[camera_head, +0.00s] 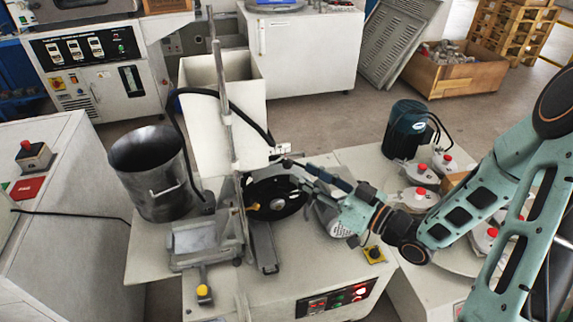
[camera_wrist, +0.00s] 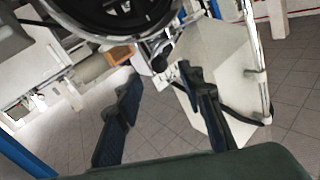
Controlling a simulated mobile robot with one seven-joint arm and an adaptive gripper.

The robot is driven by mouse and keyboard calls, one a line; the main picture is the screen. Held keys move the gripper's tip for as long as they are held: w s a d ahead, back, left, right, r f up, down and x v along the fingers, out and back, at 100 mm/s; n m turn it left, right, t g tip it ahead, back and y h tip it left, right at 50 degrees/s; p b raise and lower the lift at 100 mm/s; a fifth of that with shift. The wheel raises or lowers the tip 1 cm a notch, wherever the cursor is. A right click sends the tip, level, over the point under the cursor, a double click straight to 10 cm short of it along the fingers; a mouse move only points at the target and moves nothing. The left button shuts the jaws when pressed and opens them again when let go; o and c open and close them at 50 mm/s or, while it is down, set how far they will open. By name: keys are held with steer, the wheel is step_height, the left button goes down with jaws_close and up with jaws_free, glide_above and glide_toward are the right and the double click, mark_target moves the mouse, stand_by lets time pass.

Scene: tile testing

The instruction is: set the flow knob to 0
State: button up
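My gripper (camera_head: 292,172) reaches in from the right, above the machine's black round wheel housing (camera_head: 270,208). In the wrist view my gripper (camera_wrist: 159,70) is open, its two dark fingers apart with nothing clearly held. A small dark knob-like part (camera_wrist: 162,58) shows beyond and between the fingertips, beside the metal post. It may be the flow knob, but no scale or pointer can be read there. In the head view a small pale fitting (camera_head: 283,148) is on the hose end by the white hopper (camera_head: 230,105), just above my fingertips.
A metal bucket (camera_head: 152,175) stands left of the upright post (camera_head: 222,90). A black hose (camera_head: 182,130) runs around the hopper. A black knob on a yellow plate (camera_head: 375,254) is at the machine's right edge. A dark green motor (camera_head: 404,130) stands behind my arm.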

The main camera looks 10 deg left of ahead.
mark_target(291, 167)
steer(key=b+x, duration=0.1)
steer(key=x, duration=0.5)
steer(key=shift+w+a, duration=0.15)
steer(key=shift+a, duration=0.1)
jaws_close()
